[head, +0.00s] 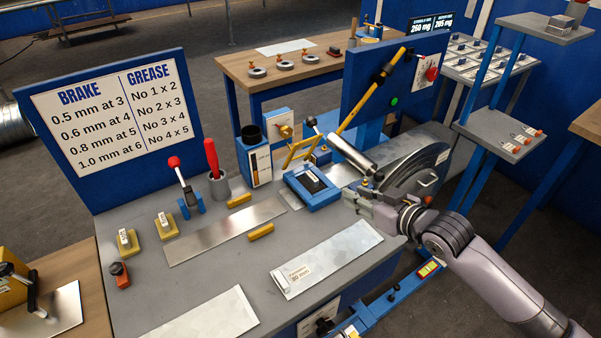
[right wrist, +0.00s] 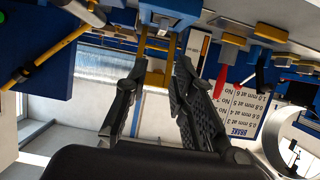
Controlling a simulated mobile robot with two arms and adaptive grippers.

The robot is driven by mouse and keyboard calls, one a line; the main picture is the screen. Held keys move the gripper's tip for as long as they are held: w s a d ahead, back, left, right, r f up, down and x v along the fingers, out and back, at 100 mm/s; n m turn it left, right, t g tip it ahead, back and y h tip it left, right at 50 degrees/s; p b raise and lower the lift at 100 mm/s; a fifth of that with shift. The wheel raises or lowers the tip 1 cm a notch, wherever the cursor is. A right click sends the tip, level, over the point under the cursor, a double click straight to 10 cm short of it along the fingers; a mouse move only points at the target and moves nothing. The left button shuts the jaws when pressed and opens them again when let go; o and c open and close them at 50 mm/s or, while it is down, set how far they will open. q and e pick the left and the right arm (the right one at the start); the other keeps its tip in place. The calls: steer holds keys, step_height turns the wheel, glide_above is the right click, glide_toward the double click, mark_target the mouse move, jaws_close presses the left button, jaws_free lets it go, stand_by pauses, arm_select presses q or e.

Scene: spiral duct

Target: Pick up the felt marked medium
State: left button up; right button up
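No label reading "medium" is legible, so I cannot tell which piece is the marked felt. A dark pad (head: 312,182) with a small label lies in a blue tray (head: 326,200) near the middle of the grey bench. My right gripper (head: 357,204) is just right of this tray, apart from the pad and above the bench. In the right wrist view its two black fingers (right wrist: 159,66) are spread with nothing between them. My left gripper is not in view.
The grey bench (head: 135,292) holds sheet metal strips (head: 225,231), yellow blocks (head: 261,231) and a red-handled tool (head: 211,155). Small tagged pieces lie on the shelves (head: 497,128) at right.

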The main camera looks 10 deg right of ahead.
steer(key=p, duration=0.2)
glide_toward(313, 177)
steer(key=shift+w+d+r, duration=0.1)
steer(key=shift+w+r, duration=0.1)
steer(key=shift+w, duration=0.05)
steer(key=shift+x, duration=1.25)
steer(key=shift+w+f, duration=0.25)
steer(key=shift+w+a+f, duration=0.1)
steer(key=shift+w+a, duration=0.2)
steer(key=x, duration=0.3)
steer(key=shift+w+a+f+p, duration=0.15)
steer(key=shift+f+p, duration=0.1)
steer(key=shift+p, duration=0.1)
steer(key=shift+w+a+f, duration=0.1)
steer(key=shift+w+f, duration=0.1)
steer(key=shift+w, duration=0.15)
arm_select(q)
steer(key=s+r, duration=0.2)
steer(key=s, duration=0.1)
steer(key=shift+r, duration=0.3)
arm_select(e)
steer(key=shift+c, duration=0.4)
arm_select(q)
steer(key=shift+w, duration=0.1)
arm_select(e)
jaws_close()
